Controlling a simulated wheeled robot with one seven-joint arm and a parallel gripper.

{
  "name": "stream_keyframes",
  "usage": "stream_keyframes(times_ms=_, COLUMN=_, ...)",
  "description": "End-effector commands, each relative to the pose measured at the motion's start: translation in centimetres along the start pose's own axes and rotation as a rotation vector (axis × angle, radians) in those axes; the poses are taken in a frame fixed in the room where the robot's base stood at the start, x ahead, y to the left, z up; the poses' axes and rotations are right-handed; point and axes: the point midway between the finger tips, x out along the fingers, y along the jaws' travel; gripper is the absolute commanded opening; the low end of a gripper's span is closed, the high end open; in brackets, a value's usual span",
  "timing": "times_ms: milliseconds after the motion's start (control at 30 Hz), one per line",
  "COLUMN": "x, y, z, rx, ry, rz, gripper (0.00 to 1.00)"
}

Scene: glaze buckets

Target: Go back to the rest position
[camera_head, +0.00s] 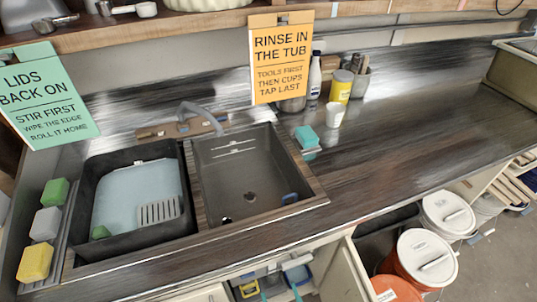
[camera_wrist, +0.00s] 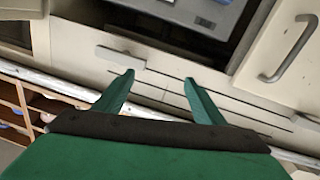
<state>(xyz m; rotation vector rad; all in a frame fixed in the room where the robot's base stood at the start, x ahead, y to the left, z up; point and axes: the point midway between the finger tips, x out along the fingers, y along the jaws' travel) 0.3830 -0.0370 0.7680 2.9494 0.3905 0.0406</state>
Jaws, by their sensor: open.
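My gripper (camera_wrist: 160,88) shows in the wrist view, with two green fingers spread apart and nothing between them. Beyond the fingers are pale cabinet fronts with a grey handle (camera_wrist: 287,55) at the right and a small pull (camera_wrist: 121,53) near the middle. My gripper does not show in the head view.
Sponges (camera_head: 36,262) line the left edge. A white cup (camera_head: 335,114) stands behind. Lidded buckets (camera_head: 428,257) stand on the floor at right.

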Motion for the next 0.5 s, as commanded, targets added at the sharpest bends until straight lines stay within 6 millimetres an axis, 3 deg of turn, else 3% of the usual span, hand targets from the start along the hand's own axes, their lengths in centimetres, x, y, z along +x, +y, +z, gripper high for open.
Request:
stream_keyframes(times_ms=200, x=-4.5, y=-2.2, z=-5.9, rx=0.024, ry=0.042, rz=0.127, gripper=0.64)
stream_keyframes(times_ms=500, x=-10.4, y=-3.8, z=-10.0, rx=0.117, ry=-0.101, rz=0.249, gripper=0.64)
